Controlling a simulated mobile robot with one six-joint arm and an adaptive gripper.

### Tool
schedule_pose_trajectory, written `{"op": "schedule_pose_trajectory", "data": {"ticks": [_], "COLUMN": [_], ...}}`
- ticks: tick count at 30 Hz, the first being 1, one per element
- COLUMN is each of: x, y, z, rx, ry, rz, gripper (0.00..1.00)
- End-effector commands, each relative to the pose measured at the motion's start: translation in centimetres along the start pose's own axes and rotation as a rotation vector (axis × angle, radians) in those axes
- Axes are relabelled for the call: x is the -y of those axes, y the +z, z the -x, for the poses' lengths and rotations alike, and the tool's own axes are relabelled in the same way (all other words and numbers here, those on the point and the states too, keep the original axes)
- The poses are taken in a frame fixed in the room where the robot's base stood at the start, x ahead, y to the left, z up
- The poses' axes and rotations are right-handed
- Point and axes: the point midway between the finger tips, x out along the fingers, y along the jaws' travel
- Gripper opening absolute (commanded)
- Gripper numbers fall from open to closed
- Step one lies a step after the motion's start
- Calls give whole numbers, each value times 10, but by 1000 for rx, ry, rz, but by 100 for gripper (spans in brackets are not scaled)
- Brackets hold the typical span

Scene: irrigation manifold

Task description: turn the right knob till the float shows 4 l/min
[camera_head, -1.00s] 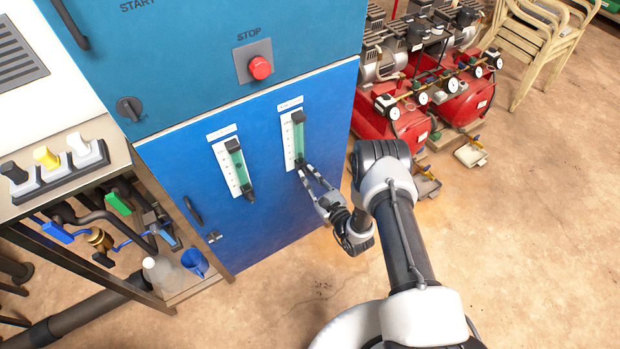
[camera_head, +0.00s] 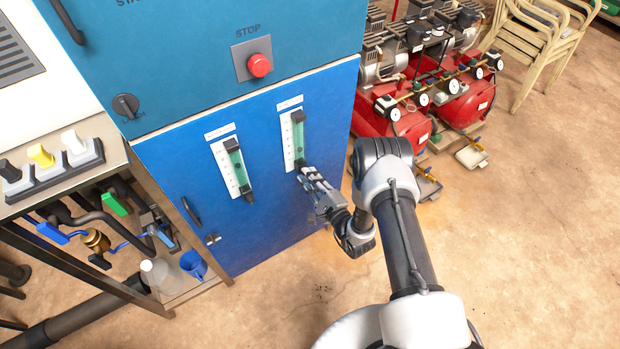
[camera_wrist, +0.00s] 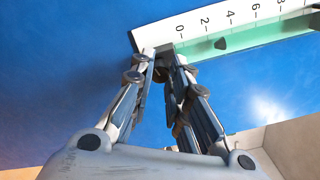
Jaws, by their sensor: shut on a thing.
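The right flow meter (camera_head: 286,140) is on the blue cabinet door, with a white scale and a green tube. In the wrist view its scale (camera_wrist: 192,27) runs from 0 rightward past 6. The dark float (camera_wrist: 220,43) sits between the 2 and 4 marks, seemingly nearer 2. The right knob is at the tube's lower end, mostly hidden by my fingers. My gripper (camera_head: 304,173) is shut on it; the fingertips (camera_wrist: 165,52) also meet at it in the wrist view.
The left flow meter (camera_head: 222,168) with its own knob (camera_head: 249,197) is close to the left. A red stop button (camera_head: 260,65) is above. Red compressors (camera_head: 400,120) stand right of the cabinet. The floor in front is clear.

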Motion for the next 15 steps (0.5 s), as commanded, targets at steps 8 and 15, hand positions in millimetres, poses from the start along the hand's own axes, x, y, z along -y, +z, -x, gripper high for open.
{"op": "schedule_pose_trajectory", "data": {"ticks": [8, 15], "x": [0, 0], "y": [0, 0], "z": [0, 0], "rx": [1, 1], "ry": [-1, -1], "rz": [59, 65], "gripper": [0, 0]}}
